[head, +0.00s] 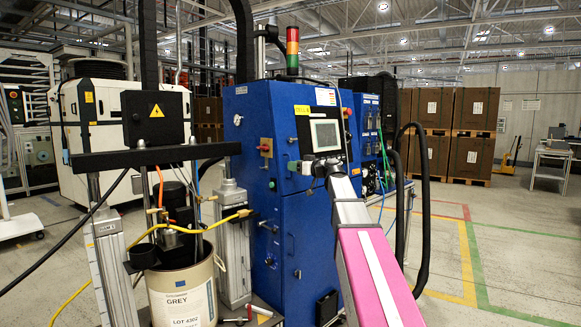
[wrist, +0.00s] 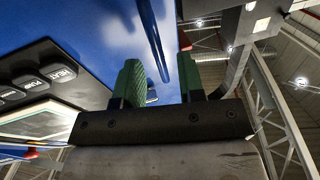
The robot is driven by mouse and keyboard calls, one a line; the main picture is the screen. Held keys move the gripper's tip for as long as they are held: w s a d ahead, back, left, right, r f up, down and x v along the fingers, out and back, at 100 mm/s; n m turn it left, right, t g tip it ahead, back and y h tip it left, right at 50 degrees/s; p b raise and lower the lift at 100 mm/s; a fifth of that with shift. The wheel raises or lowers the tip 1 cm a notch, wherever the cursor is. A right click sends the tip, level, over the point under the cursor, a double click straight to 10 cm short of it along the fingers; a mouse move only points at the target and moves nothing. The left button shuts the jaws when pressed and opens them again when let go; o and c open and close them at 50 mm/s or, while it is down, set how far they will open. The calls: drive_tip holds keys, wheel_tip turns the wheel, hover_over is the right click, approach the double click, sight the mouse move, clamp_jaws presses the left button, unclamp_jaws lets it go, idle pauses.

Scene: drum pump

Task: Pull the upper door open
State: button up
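The blue cabinet (head: 250,130) stands in the middle of the head view. Its upper door (head: 290,115) carries a small screen (head: 325,135) and looks shut. My gripper (head: 296,167) is at the door's front, just below left of the screen. In the wrist view my gripper (wrist: 161,80) is open, its two green-padded fingers apart. A slim dark blue bar handle (wrist: 154,40) on the blue door surface (wrist: 100,30) shows between the fingertips. I cannot tell whether a finger touches it. In the head view this handle is hidden by my gripper.
A black button panel (wrist: 40,85) is close left of the fingers. A drum (head: 183,295) in a pump frame, with yellow hoses, stands left of the cabinet. A black hose (head: 424,220) hangs at its right.

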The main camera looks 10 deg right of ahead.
drive_tip(key=shift+x, duration=1.35)
drive_tip(key=shift+c, duration=0.3)
clamp_jaws()
